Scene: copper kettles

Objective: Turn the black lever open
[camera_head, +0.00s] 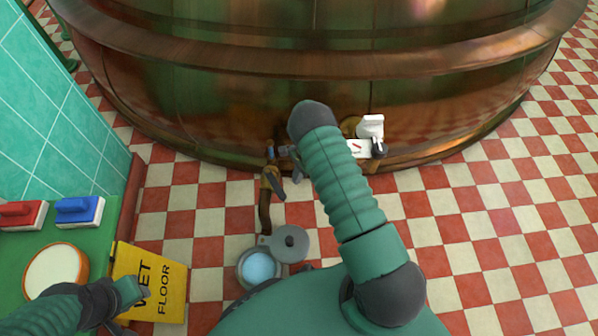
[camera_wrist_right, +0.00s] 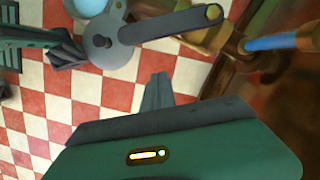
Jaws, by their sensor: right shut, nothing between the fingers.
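The black lever (camera_head: 275,186) is a dark flat bar on a brass valve (camera_head: 268,178) low on the front of the copper kettle. In the right wrist view the lever (camera_wrist_right: 165,25) reaches left from its pivot on the brass. My right gripper (camera_wrist_right: 157,90) is shut and empty, with its fingers pointing toward the lever but apart from it. In the head view my right gripper (camera_head: 297,174) is small and partly hidden by my arm, just right of the lever. My left gripper (camera_head: 143,293) is over the yellow sign at lower left; its fingers are unclear.
A blue handle (camera_head: 270,153) sits above the valve, also in the right wrist view (camera_wrist_right: 285,42). A pot (camera_head: 244,270) with a grey lid (camera_head: 290,243) stands below. A yellow wet-floor sign (camera_head: 170,290) is left. A white box (camera_head: 371,127) is right. Tiled floor is clear at right.

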